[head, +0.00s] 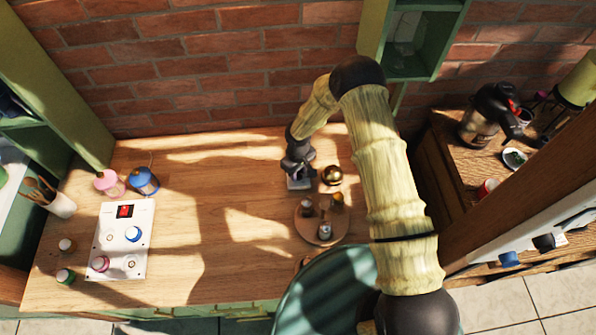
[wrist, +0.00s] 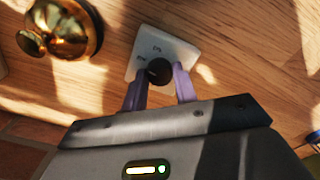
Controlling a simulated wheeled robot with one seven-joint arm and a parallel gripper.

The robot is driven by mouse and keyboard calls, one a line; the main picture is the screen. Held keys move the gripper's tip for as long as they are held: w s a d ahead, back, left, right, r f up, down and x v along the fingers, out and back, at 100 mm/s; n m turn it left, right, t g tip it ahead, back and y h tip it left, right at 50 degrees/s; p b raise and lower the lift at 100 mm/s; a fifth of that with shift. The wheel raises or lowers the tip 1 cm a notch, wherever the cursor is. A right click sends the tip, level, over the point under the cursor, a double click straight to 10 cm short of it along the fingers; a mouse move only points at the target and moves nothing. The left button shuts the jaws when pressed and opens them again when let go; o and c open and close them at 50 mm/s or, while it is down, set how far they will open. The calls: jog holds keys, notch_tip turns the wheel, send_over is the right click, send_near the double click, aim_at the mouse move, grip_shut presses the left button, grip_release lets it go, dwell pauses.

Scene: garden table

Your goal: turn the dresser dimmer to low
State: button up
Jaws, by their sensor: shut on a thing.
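The dimmer is a white square plate (wrist: 150,44) with a round black knob (wrist: 157,72), lying on the wooden dresser top (head: 190,225). In the wrist view my gripper (wrist: 164,82) has its two purple fingers on either side of the knob, shut on it. The markings on the plate are too small to read, so the knob's setting cannot be told. In the head view my gripper (head: 297,172) is over the plate (head: 299,184) near the wall, and it hides the knob.
A brass bell-like object (head: 332,175) stands close beside the plate. A round wooden tray (head: 307,236) with small jars is in front. A white panel with knobs (head: 122,265), a pink jar (head: 107,183) and a blue jar (head: 145,181) are at left. The middle of the top is clear.

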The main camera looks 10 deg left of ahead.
jog(key=shift+n+b, duration=0.3)
jog(key=shift+b, duration=0.05)
jog(key=shift+f+n+b, duration=0.15)
jog(key=shift+n+b, duration=0.7)
jog(key=shift+n, duration=0.05)
jog(key=n+b, duration=0.1)
jog(key=n, duration=0.1)
jog(key=shift+n+b, duration=0.3)
jog(key=shift+b, duration=0.1)
jog(key=n+b, duration=0.1)
jog(key=n, duration=0.4)
jog(key=shift+r+b, duration=0.2)
jog(key=shift+b, duration=0.2)
jog(key=o, duration=1)
jog(key=shift+c, duration=0.2)
